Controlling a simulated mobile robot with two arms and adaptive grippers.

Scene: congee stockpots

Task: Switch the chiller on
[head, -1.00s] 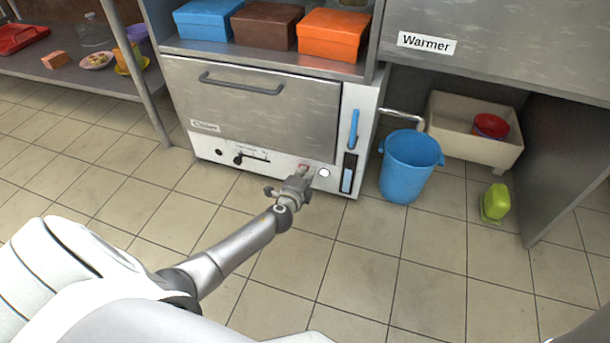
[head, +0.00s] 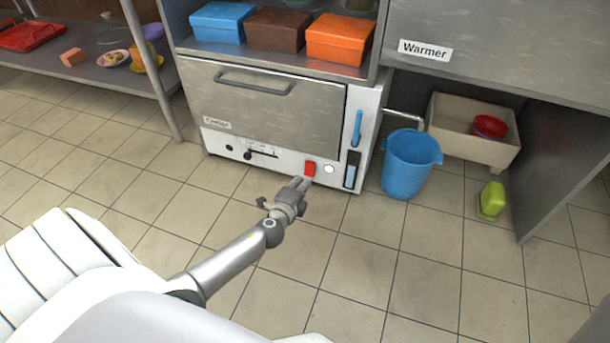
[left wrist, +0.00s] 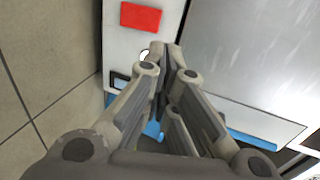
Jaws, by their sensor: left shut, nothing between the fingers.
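The chiller (head: 262,108) is a steel-fronted unit with a handled door and a white control strip below. A bright red switch (head: 310,169) sits on that strip, beside a round white button (head: 329,169). The red switch also shows at the top of the left wrist view (left wrist: 141,17). My left gripper (head: 301,183) is shut and empty, just below and in front of the red switch, apparently apart from it. In the left wrist view its fingertips (left wrist: 165,48) partly cover the white button. My right gripper is out of view.
The strip also has a dark slider (head: 262,154), a knob (head: 229,148) and blue vertical parts (head: 357,128) at its right. A blue bucket (head: 409,165) stands right of the chiller. A green object (head: 491,200) lies on the floor. The tiled floor in front is clear.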

